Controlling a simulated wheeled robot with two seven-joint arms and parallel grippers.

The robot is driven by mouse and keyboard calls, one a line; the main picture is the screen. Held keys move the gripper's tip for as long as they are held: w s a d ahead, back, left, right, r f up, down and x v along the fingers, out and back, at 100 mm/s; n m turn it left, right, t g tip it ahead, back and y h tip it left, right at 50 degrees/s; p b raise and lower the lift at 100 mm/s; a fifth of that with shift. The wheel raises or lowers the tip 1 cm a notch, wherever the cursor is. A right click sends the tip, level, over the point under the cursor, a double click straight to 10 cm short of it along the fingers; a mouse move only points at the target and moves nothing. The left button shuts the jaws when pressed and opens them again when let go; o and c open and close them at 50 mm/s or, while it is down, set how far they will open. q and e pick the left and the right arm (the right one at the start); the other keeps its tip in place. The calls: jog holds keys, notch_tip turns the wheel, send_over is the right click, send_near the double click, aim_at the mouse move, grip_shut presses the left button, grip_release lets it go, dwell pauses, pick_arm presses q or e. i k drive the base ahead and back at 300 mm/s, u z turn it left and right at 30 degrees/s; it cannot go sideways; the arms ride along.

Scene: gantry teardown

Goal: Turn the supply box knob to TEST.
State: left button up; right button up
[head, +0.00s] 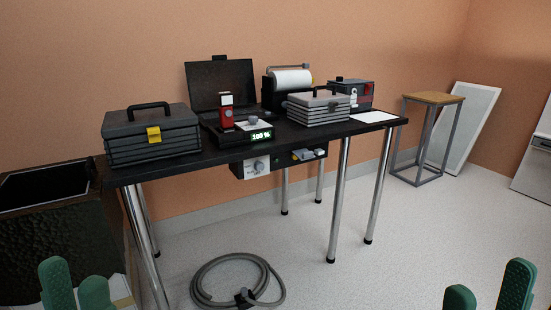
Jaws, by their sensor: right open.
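A dark box hangs under the front edge of the table, and a pale panel (250,169) on its left part carries a round grey knob (259,166). The panel's markings are too small to read, so I cannot tell the knob's position. My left gripper (75,278) shows as two green fingers at the bottom left, apart and empty. My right gripper (488,284) shows two green fingers at the bottom right, open and empty. Both grippers are well away from the knob.
The dark table (225,158) holds a grey toolbox (150,135), an instrument reading 100 % (261,136), a grey case (318,108) and a paper-roll machine (290,80). A coiled hose (205,275) lies on the floor in front. A dark bin (60,235) stands left.

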aim_at(259, 166)
jog(key=u, duration=0.7)
jog(key=i, duration=1.1)
jog(key=z, duration=0.35)
